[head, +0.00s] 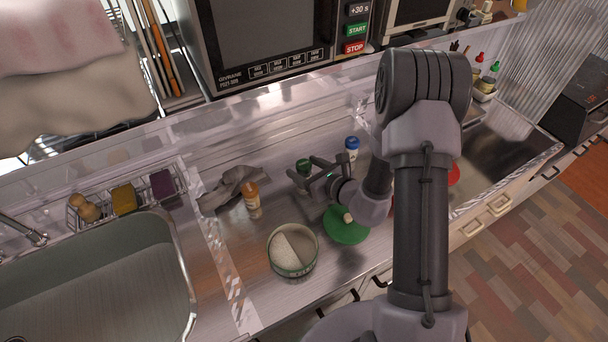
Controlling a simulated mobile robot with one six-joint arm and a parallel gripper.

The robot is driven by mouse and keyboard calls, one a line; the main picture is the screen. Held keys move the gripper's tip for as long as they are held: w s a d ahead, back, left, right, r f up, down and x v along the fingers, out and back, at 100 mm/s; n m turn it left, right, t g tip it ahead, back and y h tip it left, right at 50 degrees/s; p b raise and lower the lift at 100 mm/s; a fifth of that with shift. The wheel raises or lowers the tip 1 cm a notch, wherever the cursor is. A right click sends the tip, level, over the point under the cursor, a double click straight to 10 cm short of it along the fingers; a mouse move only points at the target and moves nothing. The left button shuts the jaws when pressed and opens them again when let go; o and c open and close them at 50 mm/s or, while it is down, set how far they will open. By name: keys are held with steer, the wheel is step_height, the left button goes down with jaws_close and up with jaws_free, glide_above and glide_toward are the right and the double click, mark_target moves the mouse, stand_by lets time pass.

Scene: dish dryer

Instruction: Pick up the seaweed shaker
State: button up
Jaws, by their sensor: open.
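Small shakers stand on the counter, and their labels are too small to read. The green-capped one (303,166) is likely the seaweed shaker; its lower part is hidden by my gripper. My gripper (304,171) is open and reaches left, its fingertips by the green-capped shaker. I cannot tell whether they touch it or whether it stands between them. An orange-capped shaker (252,200) stands to the left of my gripper. A blue-capped shaker (352,146) stands behind and to the right of it.
A round container with white contents (293,252) and a green lid (346,226) lie in front of my gripper. A crumpled grey cloth (226,186) lies left of the shakers. The sink (185,290) is at the left. A microwave (262,45) stands behind the counter.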

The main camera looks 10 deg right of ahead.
steer(key=x, duration=0.2)
steer(key=b+x, duration=0.1)
steer(key=x, duration=0.1)
steer(key=shift+s+f, duration=0.1)
steer(key=shift+f, duration=0.2)
steer(key=shift+r, duration=0.1)
jaws_close()
step_height(320, 180, up, 10)
steer(key=p, duration=0.4)
steer(key=shift+p, duration=0.35)
